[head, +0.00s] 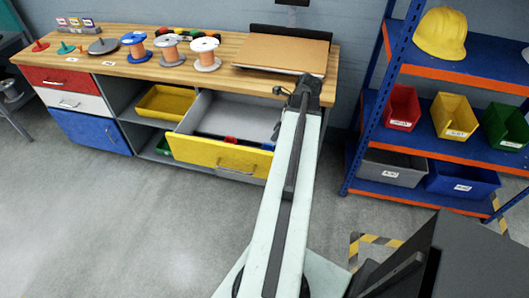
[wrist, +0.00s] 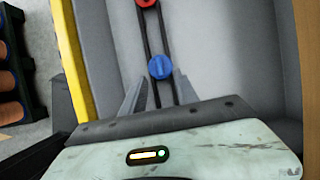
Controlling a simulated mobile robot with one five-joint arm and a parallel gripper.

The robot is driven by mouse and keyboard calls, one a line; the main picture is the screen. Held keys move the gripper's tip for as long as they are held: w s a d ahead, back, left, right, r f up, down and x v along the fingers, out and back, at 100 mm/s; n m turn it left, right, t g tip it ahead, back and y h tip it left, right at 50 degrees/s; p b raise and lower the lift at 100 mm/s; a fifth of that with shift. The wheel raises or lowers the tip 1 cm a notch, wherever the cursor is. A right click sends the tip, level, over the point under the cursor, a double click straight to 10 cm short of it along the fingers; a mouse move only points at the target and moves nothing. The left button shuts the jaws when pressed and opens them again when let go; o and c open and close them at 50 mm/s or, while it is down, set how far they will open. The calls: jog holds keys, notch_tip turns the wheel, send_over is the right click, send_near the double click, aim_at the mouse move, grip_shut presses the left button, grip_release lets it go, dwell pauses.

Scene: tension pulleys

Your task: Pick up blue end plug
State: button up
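The blue end plug (wrist: 159,67) is round with a raised bar across its top. In the wrist view it sits on a dark belt-like loop, at the end nearer my gripper. A red round piece (wrist: 146,3) is at the far end, cut by the frame edge. My gripper (wrist: 160,80) is open, its two grey fingers apart with the blue plug showing between and just past their tips. No contact is visible, and the height gap cannot be told. In the head view a small blue piece (head: 267,147) shows in the open drawer beside my arm.
The open grey drawer (head: 205,115) has a yellow front (head: 220,155), which also runs along the left of the wrist view (wrist: 72,50). The wooden bench (head: 130,68) above carries several spools and a brown board (head: 283,53). A blue shelf rack (head: 365,130) with bins stands right.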

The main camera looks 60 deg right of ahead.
aim_at(269, 144)
jog(key=b+x, duration=0.3)
jog(key=x, duration=0.1)
jog(key=b+x, duration=0.4)
jog(key=shift+s, duration=0.25)
jog(key=shift+r, duration=0.15)
grip_shut()
